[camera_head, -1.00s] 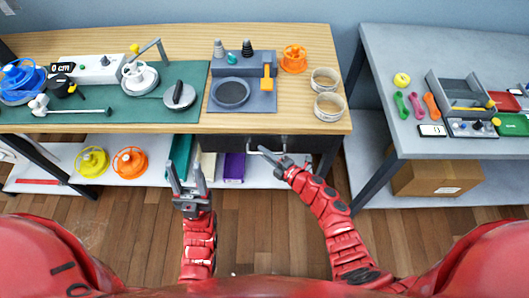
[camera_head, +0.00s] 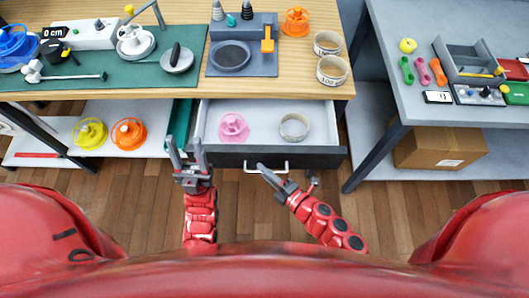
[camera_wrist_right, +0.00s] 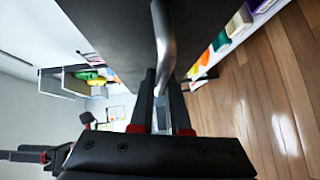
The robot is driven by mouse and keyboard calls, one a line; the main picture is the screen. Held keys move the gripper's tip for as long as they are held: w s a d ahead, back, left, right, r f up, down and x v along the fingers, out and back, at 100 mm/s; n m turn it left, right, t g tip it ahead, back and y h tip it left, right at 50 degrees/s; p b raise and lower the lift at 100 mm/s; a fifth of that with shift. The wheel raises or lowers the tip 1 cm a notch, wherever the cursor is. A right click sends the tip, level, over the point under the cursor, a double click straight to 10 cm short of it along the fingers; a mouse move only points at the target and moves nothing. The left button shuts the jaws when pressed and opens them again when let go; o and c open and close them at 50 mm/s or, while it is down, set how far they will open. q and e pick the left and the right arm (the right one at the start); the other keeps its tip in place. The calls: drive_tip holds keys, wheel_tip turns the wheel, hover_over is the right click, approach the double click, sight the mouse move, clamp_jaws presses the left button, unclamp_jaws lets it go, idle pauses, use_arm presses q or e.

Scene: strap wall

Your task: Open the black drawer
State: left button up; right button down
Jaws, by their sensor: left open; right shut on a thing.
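The black drawer (camera_head: 322,158) under the wooden workbench is pulled out, with its pale inside showing. A pink spool (camera_head: 233,127) and a cream ring-shaped roll (camera_head: 294,127) lie in it. My right gripper (camera_head: 266,171) is at the silver bar handle (camera_head: 280,167) on the drawer front. In the right wrist view, the handle (camera_wrist_right: 163,45) runs down between the fingers (camera_wrist_right: 162,105), which are shut on it. My left gripper (camera_head: 185,158) is open and empty, upright near the drawer's left front corner.
The bench top (camera_head: 307,88) holds a grey tray unit, tape rolls and a green mat (camera_head: 110,68). Yellow and orange spools (camera_head: 128,133) sit on the lower shelf. A grey table (camera_head: 388,50) stands at right, with a cardboard box (camera_head: 440,148) below it. Wooden floor shows between.

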drive_tip(key=s+b, duration=0.2)
drive_tip(key=s, duration=0.5)
drive_tip(key=shift+b, duration=0.3)
drive_tip(key=shift+f, duration=0.1)
drive_tip(key=c, duration=0.9)
unclamp_jaws()
drive_tip(key=shift+p+v, duration=2.1)
drive_tip(key=shift+v, duration=6.6)
